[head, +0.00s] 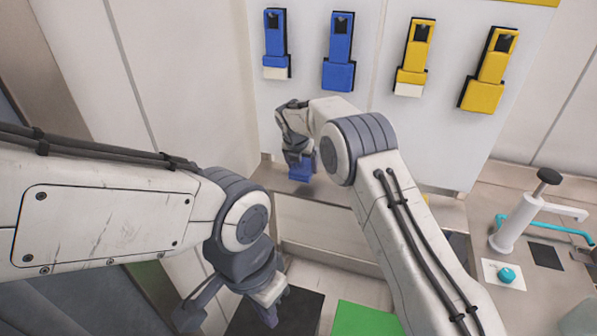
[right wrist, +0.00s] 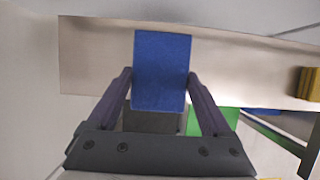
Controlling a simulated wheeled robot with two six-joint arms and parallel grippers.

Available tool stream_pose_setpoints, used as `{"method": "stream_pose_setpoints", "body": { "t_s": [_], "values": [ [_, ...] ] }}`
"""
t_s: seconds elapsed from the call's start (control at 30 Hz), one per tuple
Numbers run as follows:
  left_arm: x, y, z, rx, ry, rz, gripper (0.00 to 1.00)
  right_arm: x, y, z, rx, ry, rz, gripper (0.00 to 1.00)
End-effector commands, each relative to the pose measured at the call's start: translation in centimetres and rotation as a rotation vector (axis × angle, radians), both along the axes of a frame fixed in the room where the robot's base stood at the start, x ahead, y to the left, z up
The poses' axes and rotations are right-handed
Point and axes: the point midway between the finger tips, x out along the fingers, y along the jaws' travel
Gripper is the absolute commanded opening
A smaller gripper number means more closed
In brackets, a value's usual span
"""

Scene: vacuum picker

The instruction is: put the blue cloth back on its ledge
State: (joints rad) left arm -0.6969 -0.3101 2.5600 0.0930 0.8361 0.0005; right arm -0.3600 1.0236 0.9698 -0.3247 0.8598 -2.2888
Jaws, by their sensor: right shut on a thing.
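The blue cloth (head: 301,172) is a small folded block hanging under my right gripper (head: 298,158) in the head view, in front of the white board. In the right wrist view the blue cloth (right wrist: 162,70) is upright between the two fingers of my right gripper (right wrist: 160,85), which is shut on it. The pale ledge (right wrist: 85,65) runs behind the cloth there. In the head view my right arm hides part of the ledge (head: 330,192). I cannot tell whether the cloth touches it. My left gripper (head: 232,308) is low, away from the cloth, with its fingers apart and empty.
Two blue holders (head: 341,50) and two yellow holders (head: 482,70) hang on the board above. A yellow block (right wrist: 310,83) sits at the ledge's right end. A black mat (head: 300,312) and green mat (head: 365,318) lie below. A white pump (head: 512,225) stands right.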

Motion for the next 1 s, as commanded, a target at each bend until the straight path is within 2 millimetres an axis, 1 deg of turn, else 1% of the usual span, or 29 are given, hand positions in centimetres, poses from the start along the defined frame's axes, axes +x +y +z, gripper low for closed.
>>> {"method": "stream_pose_setpoints", "body": {
  "t_s": [0.03, 0.1, 0.27, 0.43, 0.53, 0.87, 0.9, 0.93, 1.0],
  "values": [
    [0.0, 0.0, 0.4, 0.0, 0.0, 0.0, 0.0, 0.3, 0.5, -0.2, 0.0, 0.0, 0.001, 0.32],
    [0.0, 0.0, 0.5, 0.0, 0.0, 0.0, 0.0, 0.5, 1.0, -0.5, 0.0, -0.001, 0.001, 0.32],
    [0.0, 0.0, 0.8, 0.0, 0.0, 0.001, 0.0, 0.6, 1.2, -1.2, -0.001, 0.0, 0.002, 0.32],
    [0.0, 0.0, 1.9, 0.0, 0.0, 0.001, 0.0, 0.5, 1.1, -3.5, -0.002, 0.004, 0.002, 0.32],
    [0.0, 0.0, 2.2, 0.0, 0.0, 0.001, 0.0, 0.6, 1.1, -4.6, -0.001, 0.001, 0.003, 0.32],
    [0.0, 0.0, 1.9, 0.0, 0.0, 0.001, 0.0, 0.6, 1.2, -5.1, 0.001, 0.0, 0.001, 0.32],
    [0.0, 0.0, 1.9, 0.0, 0.0, 0.001, 0.0, 0.6, 1.2, -5.0, 0.001, 0.0, 0.002, 0.95],
    [0.0, 0.0, 1.9, 0.0, 0.0, 0.001, 0.0, 0.6, 1.2, -5.0, 0.001, 0.0, 0.001, 1.0],
    [0.0, 0.0, 1.9, 0.0, 0.0, 0.001, 0.0, 0.6, 1.1, -5.0, 0.001, 0.0, 0.001, 1.0]
  ]
}}
